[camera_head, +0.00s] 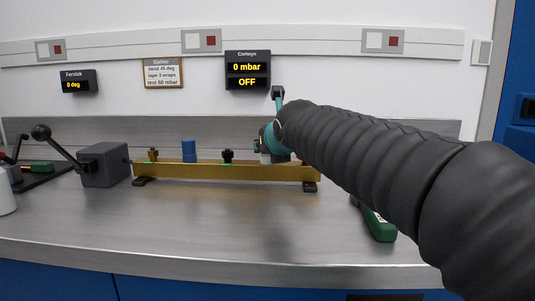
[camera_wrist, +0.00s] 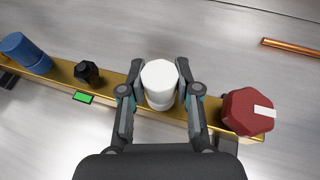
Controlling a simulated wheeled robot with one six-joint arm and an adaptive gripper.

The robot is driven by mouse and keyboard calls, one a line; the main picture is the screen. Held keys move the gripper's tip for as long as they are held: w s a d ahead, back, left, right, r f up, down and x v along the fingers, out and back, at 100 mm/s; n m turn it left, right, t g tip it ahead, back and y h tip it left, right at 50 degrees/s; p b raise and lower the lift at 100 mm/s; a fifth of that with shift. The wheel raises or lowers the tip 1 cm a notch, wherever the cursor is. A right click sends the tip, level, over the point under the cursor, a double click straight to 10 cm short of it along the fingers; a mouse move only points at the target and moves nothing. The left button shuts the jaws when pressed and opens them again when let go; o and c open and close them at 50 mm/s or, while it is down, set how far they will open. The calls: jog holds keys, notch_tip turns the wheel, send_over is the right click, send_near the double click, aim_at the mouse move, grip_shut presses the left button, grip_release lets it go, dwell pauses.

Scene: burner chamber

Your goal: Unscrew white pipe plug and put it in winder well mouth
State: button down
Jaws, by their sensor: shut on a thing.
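The white pipe plug (camera_wrist: 160,84) sits at the brass-coloured rail (camera_wrist: 112,88), between the two fingers of my gripper (camera_wrist: 161,88) in the wrist view. My gripper is shut on the plug from both sides. In the head view my gripper (camera_head: 272,145) is over the right part of the rail (camera_head: 220,173), and my arm hides most of the plug. I cannot tell whether the plug is still threaded in. I cannot make out which thing is the winder well mouth.
Left of the plug on the rail are a black knob (camera_wrist: 87,73) and a blue cylinder (camera_wrist: 25,52). A red knob (camera_wrist: 248,112) is close on the right. A copper rod (camera_wrist: 291,47) lies behind. A grey box (camera_head: 104,164) stands left. A green-handled tool (camera_head: 380,226) lies front right.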

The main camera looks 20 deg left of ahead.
jog(key=shift+f, duration=0.2)
jog(key=shift+c, duration=2.1)
grip_release()
jog(key=shift+r, duration=0.1)
jog(key=shift+r, duration=0.1)
jog(key=shift+r, duration=1.7)
jog(key=shift+a, duration=0.1)
